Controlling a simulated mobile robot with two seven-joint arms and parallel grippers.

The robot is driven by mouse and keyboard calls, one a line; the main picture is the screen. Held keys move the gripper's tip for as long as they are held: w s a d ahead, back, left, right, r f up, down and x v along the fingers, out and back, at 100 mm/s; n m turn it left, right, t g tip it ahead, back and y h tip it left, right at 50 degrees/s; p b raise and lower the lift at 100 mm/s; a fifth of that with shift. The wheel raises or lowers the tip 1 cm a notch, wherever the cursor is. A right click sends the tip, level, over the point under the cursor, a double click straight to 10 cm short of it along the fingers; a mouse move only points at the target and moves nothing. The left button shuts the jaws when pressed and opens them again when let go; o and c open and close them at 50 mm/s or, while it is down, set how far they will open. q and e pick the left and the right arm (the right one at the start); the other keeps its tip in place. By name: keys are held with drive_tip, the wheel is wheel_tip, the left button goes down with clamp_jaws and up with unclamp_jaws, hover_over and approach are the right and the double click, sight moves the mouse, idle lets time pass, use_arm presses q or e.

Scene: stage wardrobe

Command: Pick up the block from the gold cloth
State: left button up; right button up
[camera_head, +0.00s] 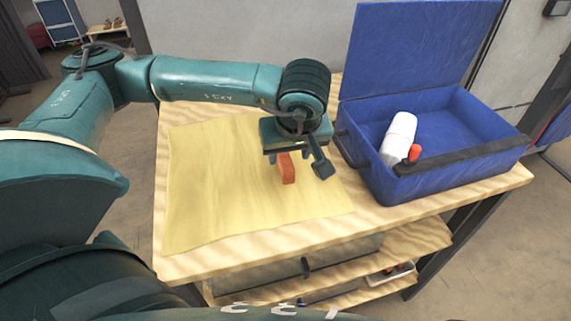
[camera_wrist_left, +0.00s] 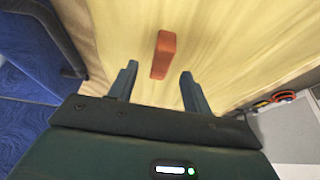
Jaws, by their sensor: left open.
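An orange-red block (camera_head: 288,168) lies on the gold cloth (camera_head: 215,190) on the wooden table. My left gripper (camera_head: 296,168) is over the cloth, close to the block and partly in front of it in the head view. In the left wrist view the block (camera_wrist_left: 164,55) shows just beyond the open fingers (camera_wrist_left: 158,85), roughly in line with the gap between them. The fingers are apart and hold nothing. My right gripper does not show.
A blue open case (camera_head: 465,155) stands on the table to the right, with a white bottle (camera_head: 398,138) and a red-capped item (camera_head: 413,153) inside. A wooden shelf (camera_head: 425,240) sits below the tabletop. The cloth left of the block is clear.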

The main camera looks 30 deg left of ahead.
sight(286, 161)
use_arm(q)
drive_tip(key=shift+a+p+x, duration=0.1)
drive_tip(key=shift+p+x, duration=0.1)
drive_tip(key=shift+x, duration=1.2)
drive_tip(key=shift+a+p+x, duration=0.15)
drive_tip(key=shift+x, duration=1.25)
drive_tip(key=shift+r, duration=0.1)
drive_tip(key=shift+c, duration=0.2)
drive_tip(key=c, duration=1)
